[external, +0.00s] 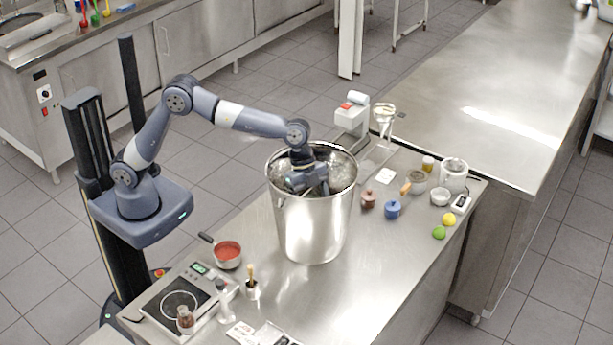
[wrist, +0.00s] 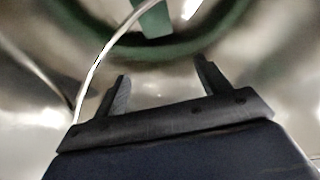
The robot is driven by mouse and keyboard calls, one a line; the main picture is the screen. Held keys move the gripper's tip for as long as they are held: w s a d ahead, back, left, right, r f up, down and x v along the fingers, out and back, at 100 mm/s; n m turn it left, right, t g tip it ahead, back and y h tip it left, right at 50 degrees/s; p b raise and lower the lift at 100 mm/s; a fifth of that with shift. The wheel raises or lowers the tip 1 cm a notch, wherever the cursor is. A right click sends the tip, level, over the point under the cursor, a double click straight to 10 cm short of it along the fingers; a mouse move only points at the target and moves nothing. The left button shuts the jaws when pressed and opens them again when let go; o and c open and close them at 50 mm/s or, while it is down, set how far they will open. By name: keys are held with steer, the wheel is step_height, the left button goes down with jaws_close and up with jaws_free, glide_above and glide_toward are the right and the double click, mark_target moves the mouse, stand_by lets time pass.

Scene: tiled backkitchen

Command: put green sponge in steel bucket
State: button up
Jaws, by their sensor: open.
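The steel bucket (external: 312,228) stands upright on the steel counter, tall and shiny. My gripper (external: 316,190) reaches down inside its mouth, and the rim partly hides it. In the wrist view my gripper (wrist: 162,70) is open, with two dark fingers apart and nothing between them. A green piece, which looks like the green sponge (wrist: 152,20), lies beyond the fingertips inside the bucket, apart from them. Green rings of reflection curve around it on the shiny metal. The sponge is hidden by the bucket in the external view.
A red-filled saucepan (external: 227,254) and a hotplate (external: 178,305) stand left of the bucket. A blue pot (external: 392,209), a lemon (external: 449,219) and a lime (external: 438,233) are to its right. A scale (external: 351,118) stands behind. The counter in front is partly clear.

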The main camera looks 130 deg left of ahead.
steer(key=shift+r, duration=2.05)
